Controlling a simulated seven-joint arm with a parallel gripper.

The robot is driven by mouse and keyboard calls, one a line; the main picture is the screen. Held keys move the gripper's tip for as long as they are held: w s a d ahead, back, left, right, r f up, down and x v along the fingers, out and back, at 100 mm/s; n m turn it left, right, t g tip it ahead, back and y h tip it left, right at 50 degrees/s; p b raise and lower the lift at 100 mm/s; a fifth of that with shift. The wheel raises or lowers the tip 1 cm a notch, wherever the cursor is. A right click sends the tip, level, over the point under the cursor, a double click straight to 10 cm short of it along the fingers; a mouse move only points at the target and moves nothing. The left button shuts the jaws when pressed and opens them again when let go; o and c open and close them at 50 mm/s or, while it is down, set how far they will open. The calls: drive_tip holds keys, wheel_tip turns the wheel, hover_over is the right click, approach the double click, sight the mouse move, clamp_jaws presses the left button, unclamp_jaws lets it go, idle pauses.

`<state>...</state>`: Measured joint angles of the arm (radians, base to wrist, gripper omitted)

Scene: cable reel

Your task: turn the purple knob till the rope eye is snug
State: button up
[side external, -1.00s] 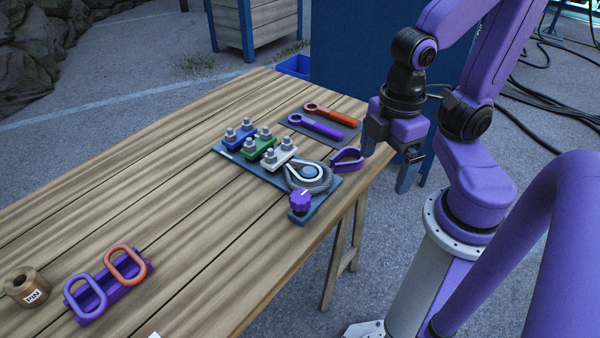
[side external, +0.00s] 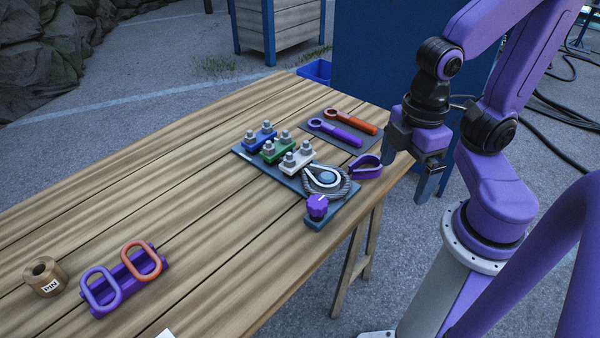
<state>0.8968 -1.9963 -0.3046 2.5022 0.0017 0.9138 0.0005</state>
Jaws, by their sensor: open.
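The purple knob (side external: 317,206) stands at the front corner of a dark base plate (side external: 345,208) on the table, with a light mark on top. Behind it the grey rope eye (side external: 346,186) curves around a pale thimble with a blue-grey round centre (side external: 327,179). I cannot tell how tight the rope is. A purple loop (side external: 366,168) shows beside the eye, close to my gripper's left finger in the picture; I cannot tell whether they touch. My gripper (side external: 409,178) is open, pointing down at the table's right edge, to the right of the knob and apart from it.
Blue (side external: 259,138), green (side external: 276,150) and white (side external: 297,161) clamp blocks with bolts sit behind the eye. Purple (side external: 335,132) and orange (side external: 351,119) wrenches lie on a dark mat. A purple rack (side external: 128,277) and wooden spool (side external: 43,275) stand front left. The table middle is clear.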

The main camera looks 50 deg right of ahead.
drive_tip(key=c, duration=0.4)
drive_tip(key=shift+w+a, duration=0.1)
drive_tip(key=shift+a, duration=0.05)
drive_tip(key=w+a+f+n+t+h, duration=0.1)
drive_tip(key=w+a+f+n+h, duration=0.35)
drive_tip(key=w+a+h, duration=0.45)
drive_tip(key=n+t+h, duration=0.4)
drive_tip(key=n, duration=0.2)
approach(317, 203)
drive_tip(key=shift+m, duration=0.25)
drive_tip(key=x, duration=1)
drive_tip(key=shift+w+d+f, duration=0.15)
drive_tip(key=shift+d, duration=0.1)
drive_tip(key=c, duration=1)
